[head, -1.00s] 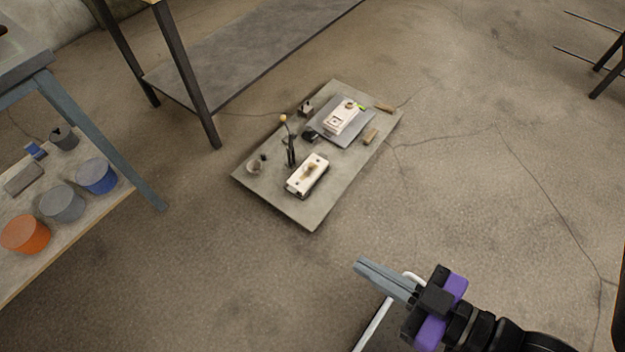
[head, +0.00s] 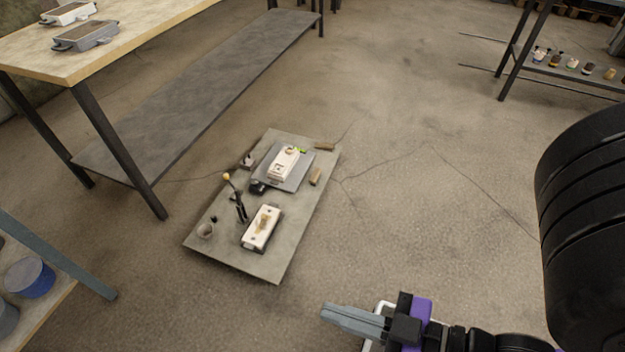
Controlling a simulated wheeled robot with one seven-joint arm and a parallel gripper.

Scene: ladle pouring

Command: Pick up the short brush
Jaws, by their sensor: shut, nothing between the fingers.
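My gripper (head: 327,312) is at the bottom right of centre in the head view. Its grey fingers are shut together with nothing visible between them, pointing left. It is over the open floor, apart from the low grey board (head: 296,215). No short brush can be made out for certain. Two small brown pieces, one at the board's right side (head: 315,176) and one at its far right corner (head: 325,146), are too small to identify.
The board also carries two white boxes (head: 262,228) (head: 284,163), a thin dark stand (head: 241,208) and a small cup (head: 205,230). A long workbench (head: 120,52) stands at upper left, a shelf (head: 575,84) at upper right. Floor right of the board is clear.

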